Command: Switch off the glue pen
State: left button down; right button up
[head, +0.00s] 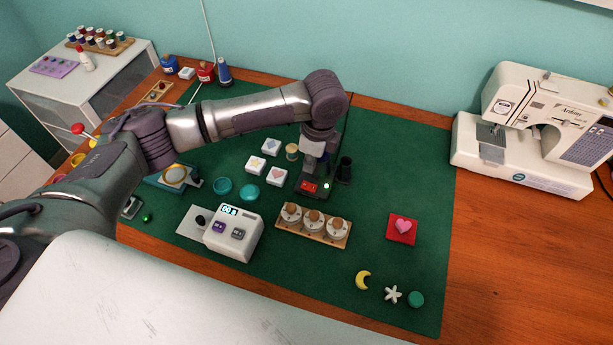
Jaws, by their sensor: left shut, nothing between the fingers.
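A small dark grey base (315,194) stands on the green mat, with a red switch (308,186) on its front and a small lit green light (327,185) beside it. It looks like the stand of the glue pen; the pen itself I cannot make out clearly behind my arm. A black holder (344,169) stands just right of it. My left gripper (314,173) points down right over the base, just behind the red switch. It is shut and empty; whether it touches the switch I cannot tell. My right gripper is not in view.
White tiles (277,176) and teal round lids (249,193) lie left of the base. A wooden rack (285,227) with several stamps and a white device (236,237) stand in front. A sewing machine (530,140) stands right.

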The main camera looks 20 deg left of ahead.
aim_at(305, 184)
pick_arm(q)
jog(key=f, duration=0.6)
jog(key=shift+a, duration=0.4)
jog(key=shift+f+p, duration=0.3)
jog(key=shift+f, duration=0.2)
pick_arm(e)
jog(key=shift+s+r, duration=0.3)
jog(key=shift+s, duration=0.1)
